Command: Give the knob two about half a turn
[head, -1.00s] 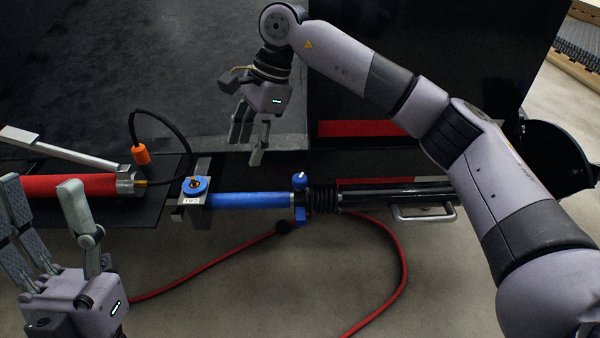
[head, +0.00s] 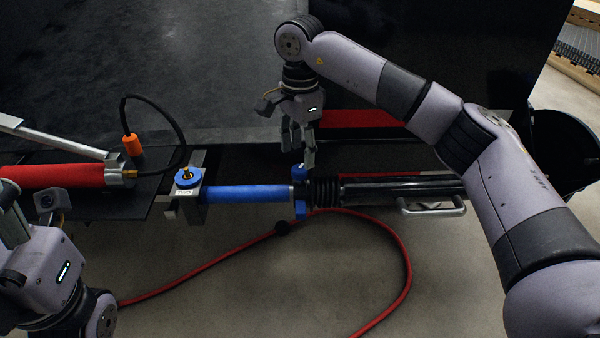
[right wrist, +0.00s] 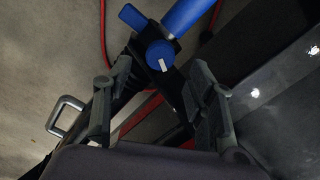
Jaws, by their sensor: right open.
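A blue round fitting with a brass centre (head: 188,177) sits above a plate labelled TWO (head: 184,193) at the left end of a blue tube (head: 248,194). At the tube's right end is a small blue knob (head: 300,172), partly hidden by my right fingers. In the right wrist view this knob (right wrist: 160,55) shows a white pointer mark. My right gripper (head: 301,158) is open, pointing down over the knob, which lies between and just beyond its fingertips. I cannot tell whether they touch it. My left gripper (head: 28,210) is at the left edge, partly cut off.
A red cylinder (head: 65,177) with an orange connector (head: 131,144) and black cable lies at left. A black bellows (head: 325,190) adjoins the knob. A metal handle (head: 433,207) stands to the right. A red hose (head: 215,264) loops across the floor below.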

